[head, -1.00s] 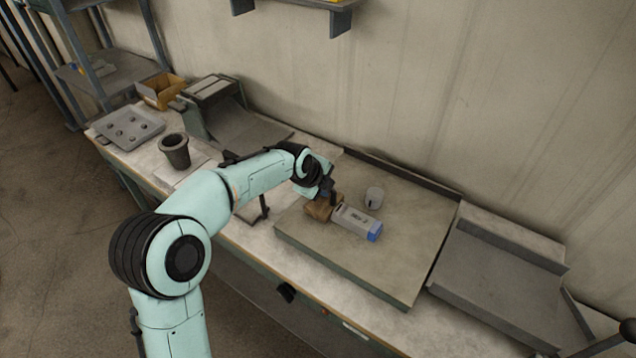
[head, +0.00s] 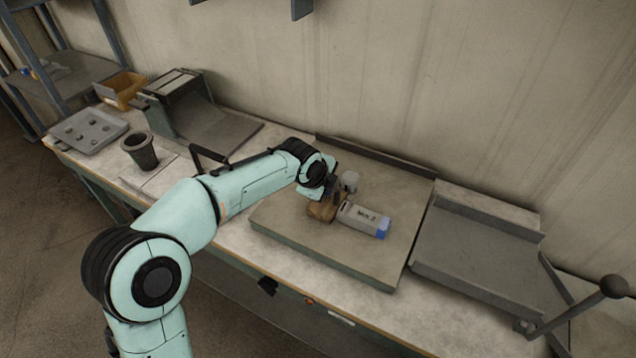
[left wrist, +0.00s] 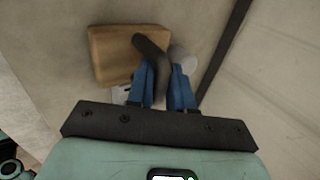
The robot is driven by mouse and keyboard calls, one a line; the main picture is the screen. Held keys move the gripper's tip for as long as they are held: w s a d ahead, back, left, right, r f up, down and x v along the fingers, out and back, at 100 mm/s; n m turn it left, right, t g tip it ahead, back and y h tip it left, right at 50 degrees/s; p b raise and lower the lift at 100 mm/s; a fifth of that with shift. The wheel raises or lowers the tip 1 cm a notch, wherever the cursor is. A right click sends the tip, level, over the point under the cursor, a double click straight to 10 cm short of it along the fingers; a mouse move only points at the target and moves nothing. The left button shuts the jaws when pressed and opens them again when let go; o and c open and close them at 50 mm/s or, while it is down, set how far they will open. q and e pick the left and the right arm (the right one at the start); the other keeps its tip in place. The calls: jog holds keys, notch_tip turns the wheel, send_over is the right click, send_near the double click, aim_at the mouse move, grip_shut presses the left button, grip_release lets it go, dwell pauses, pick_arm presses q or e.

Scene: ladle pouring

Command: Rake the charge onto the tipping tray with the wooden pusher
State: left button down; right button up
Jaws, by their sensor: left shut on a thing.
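The wooden pusher (head: 322,210) has a tan block and a dark handle. My left gripper (head: 332,192) is shut on the handle; in the left wrist view the blue fingers (left wrist: 168,85) flank the handle (left wrist: 151,55). The block (left wrist: 122,52) is low over the flat plate, touching or almost touching the left end of a grey box with a blue end (head: 363,219). A small pale cylinder (head: 349,182) stands behind the pusher, partly hidden. The grey tipping tray (head: 470,250) lies to the right and looks empty. My right gripper is not in view.
The plate (head: 375,260) has a raised back edge (head: 390,160). A lever with a round knob (head: 612,286) stands at the tray's right. A dark cup (head: 140,152), a studded plate (head: 88,131) and a cardboard box (head: 121,89) are at the left. The plate's right part is clear.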

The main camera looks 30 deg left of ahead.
pick_arm(q)
jog(key=shift+s+d+b, duration=0.1)
jog(key=shift+d+b, duration=1.05)
jog(key=shift+d, duration=2.35)
jog(key=shift+d+b, duration=0.35)
jog(key=shift+d, duration=1)
jog(key=shift+s+d, duration=0.2)
jog(key=shift+d, duration=3.45)
jog(key=shift+d+r+p, duration=0.1)
jog(key=shift+d+p, duration=0.4)
jog(key=shift+d, duration=0.8)
jog(key=shift+s+d+p, duration=0.15)
jog(key=shift+d+p, duration=0.4)
jog(key=shift+d, duration=1.85)
jog(key=shift+d+p, duration=0.75)
jog(key=shift+d, duration=1.55)
jog(key=shift+a, duration=0.9)
jog(key=shift+a+r, duration=0.15)
jog(key=shift+r, duration=0.05)
notch_tip(320, 180, up, 6)
jog(key=p, duration=0.4)
jog(key=shift+a+r+p, duration=0.25)
jog(key=shift+a+p, duration=0.05)
jog(key=shift+a, duration=0.15)
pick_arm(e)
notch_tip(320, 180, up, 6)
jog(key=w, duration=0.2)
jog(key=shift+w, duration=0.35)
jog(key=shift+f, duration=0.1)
